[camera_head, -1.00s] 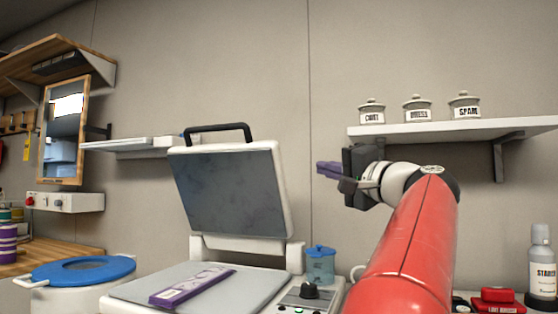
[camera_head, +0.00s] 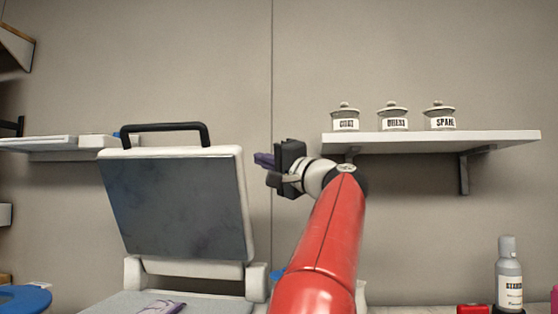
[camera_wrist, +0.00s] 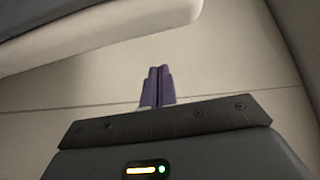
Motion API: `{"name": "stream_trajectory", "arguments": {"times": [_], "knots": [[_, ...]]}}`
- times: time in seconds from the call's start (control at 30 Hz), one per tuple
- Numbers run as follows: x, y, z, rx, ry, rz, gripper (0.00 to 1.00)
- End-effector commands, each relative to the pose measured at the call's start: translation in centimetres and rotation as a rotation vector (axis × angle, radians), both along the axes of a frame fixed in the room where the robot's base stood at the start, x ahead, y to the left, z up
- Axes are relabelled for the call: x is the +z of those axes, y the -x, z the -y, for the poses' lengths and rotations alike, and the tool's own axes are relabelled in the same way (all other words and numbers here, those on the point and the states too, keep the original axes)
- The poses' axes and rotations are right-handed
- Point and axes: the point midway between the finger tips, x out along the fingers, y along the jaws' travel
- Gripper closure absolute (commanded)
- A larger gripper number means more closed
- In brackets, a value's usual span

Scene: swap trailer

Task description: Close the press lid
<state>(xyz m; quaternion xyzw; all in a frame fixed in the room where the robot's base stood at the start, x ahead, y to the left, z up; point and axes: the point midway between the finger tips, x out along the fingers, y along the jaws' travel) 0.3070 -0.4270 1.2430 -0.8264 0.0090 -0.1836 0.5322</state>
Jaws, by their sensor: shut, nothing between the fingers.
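The press lid (camera_head: 178,208) stands raised and tilted back on its hinge, with its dark grey plate facing forward. A black bar handle (camera_head: 165,130) runs along its top edge. The lower bed (camera_head: 120,304) of the press shows only in part at the bottom, with a purple-and-white item (camera_head: 162,307) on it. My gripper (camera_head: 262,161) is to the right of the lid, near its upper part and apart from it. Its purple fingers are together and empty, as the wrist view (camera_wrist: 157,85) also shows. A pale rounded edge, probably the lid (camera_wrist: 120,45), crosses the top of the wrist view.
A white wall shelf (camera_head: 440,144) with three labelled jars stands to the right, close behind my arm. Another shelf (camera_head: 50,143) is on the left. A bottle (camera_head: 509,275) stands at the lower right. The wall above is bare.

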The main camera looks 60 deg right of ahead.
Motion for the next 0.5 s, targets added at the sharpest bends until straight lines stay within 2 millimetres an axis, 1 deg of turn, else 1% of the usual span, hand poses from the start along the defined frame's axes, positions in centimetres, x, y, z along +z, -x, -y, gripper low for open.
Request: {"name": "stream_trajectory", "arguments": {"times": [0.03,0.1,0.13,0.2,0.33,0.5], "knots": [[0.7,-1.1,0.3,0.003,0.000,-0.001,1.00],[1.1,-2.4,0.5,0.003,0.000,0.000,1.00],[0.2,-1.8,-0.3,0.000,0.001,0.001,1.00],[-0.5,-1.3,-1.2,-0.001,0.001,0.000,1.00],[-1.0,-0.8,-2.2,-0.002,0.000,0.000,1.00],[-1.3,-0.6,-2.8,-0.002,0.000,-0.001,1.00]]}}
